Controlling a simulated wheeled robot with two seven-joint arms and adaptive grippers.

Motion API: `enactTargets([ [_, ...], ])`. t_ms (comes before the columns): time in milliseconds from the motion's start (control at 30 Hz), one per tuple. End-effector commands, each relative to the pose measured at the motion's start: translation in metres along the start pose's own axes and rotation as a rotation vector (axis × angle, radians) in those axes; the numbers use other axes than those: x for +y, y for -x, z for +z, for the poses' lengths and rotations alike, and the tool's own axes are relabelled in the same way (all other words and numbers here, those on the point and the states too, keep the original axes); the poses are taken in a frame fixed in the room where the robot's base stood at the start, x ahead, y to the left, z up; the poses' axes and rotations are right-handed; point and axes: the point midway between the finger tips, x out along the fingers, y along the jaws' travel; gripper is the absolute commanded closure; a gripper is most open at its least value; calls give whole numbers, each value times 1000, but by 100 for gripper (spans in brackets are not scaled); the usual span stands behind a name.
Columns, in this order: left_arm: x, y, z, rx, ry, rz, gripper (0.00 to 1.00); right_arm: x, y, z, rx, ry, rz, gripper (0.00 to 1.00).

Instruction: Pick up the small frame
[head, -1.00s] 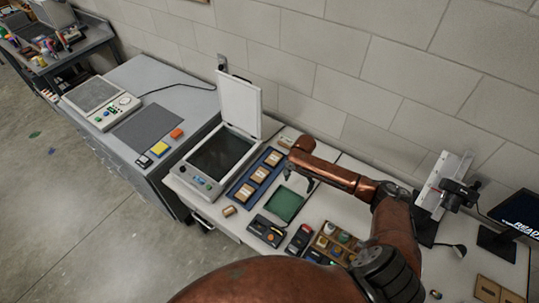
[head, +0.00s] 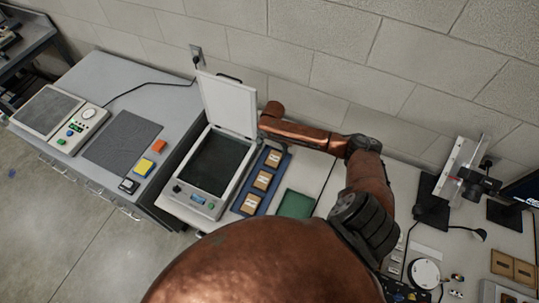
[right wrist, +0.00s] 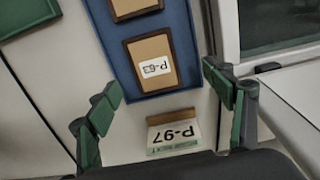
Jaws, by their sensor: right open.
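Several small brown frames with white labels stand out. Three lie in a row on a blue tray (head: 239,207), including a near frame (head: 250,204), a middle frame (head: 262,180) and a far frame (head: 273,158). In the right wrist view, the frame marked P-63 (right wrist: 153,64) lies on the tray. My left gripper is not in view.
A scanner (head: 208,205) with a raised lid (head: 229,103) stands left of the tray. A green mat (head: 297,204) lies right of it. The wall (head: 330,60) is close behind. A metal stand (head: 462,170) is at the right. My own arm hides part of the table.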

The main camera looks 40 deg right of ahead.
Motion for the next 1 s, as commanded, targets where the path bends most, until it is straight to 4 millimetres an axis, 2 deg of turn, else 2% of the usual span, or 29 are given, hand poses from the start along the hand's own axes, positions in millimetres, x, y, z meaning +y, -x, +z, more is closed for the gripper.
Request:
enactTargets([
  [267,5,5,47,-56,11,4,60,1,-36,-2,-3,-1,9,25],
  [333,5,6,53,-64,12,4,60,2,-47,-2,-3,0,10,25],
  [433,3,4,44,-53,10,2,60,2,-60,-2,-2,0,9,25],
  [500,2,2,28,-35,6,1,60,2,-65,-2,-2,1,8,25],
  [600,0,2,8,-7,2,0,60,2,-68,-2,-2,1,7,25],
  [667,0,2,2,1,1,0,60,2,-68,-2,-2,1,7,25],
  [767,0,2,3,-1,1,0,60,2,-67,-2,-2,1,7,25],
  [1000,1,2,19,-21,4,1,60,2,-67,-2,-2,1,7,42],
])
